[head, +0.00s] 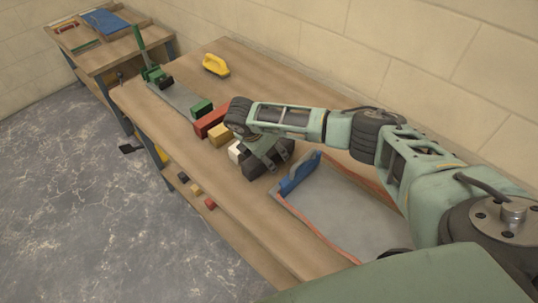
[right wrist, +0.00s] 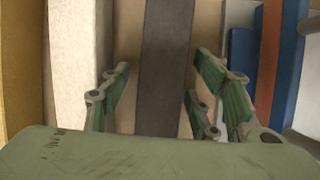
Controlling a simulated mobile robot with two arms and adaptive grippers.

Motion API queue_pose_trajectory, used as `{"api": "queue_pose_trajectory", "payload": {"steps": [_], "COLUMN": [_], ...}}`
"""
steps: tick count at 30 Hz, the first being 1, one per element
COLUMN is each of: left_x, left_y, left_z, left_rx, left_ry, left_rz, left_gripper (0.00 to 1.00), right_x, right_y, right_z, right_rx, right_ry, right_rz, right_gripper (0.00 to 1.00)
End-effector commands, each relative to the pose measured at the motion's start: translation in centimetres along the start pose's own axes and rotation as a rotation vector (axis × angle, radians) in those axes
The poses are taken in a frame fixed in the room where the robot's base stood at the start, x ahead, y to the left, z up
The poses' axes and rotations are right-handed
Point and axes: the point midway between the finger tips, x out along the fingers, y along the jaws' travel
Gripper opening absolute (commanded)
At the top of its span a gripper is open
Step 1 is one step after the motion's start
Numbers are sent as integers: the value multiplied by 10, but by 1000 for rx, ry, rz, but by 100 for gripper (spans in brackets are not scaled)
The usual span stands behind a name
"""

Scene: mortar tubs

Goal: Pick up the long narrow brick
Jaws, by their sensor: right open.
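A dark brown brick (head: 253,169) lies on the workbench, partly hidden by my right gripper (head: 271,158). In the right wrist view the dark brick (right wrist: 165,62) looks long and narrow and runs between the fingers. My right gripper (right wrist: 160,70) is open, with a finger pair on either side of the brick and visible gaps. A white brick (head: 236,151) is beside it and shows at the left of the wrist view (right wrist: 76,60). A yellow brick (head: 219,134), a red brick (head: 211,121) and a green brick (head: 202,107) continue the row. My left gripper is not in view.
A grey tub (head: 345,215) with an orange rim and a blue piece (head: 297,173) at its edge is right of the dark brick. A yellow float (head: 215,65) and a green lever tool (head: 152,72) are farther back. Small blocks (head: 210,203) lie below the bench's front edge.

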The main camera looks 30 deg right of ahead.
Motion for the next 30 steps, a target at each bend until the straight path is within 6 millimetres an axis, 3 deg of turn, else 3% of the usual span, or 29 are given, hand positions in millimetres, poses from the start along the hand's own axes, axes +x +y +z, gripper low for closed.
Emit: {"api": "queue_pose_trajectory", "payload": {"steps": [5, 24, 30], "left_x": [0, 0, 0], "left_y": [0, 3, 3], "left_z": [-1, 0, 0], "left_rx": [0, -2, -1], "left_ry": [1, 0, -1], "left_rz": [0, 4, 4], "left_gripper": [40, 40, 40], "right_x": [0, 0, 0], "right_y": [0, 0, 0], "right_z": [0, 0, 0], "right_rx": [-1, -1, -1], "right_ry": [0, 0, 0], "right_rz": [0, 0, 0], "right_gripper": [55, 0, 0]}}
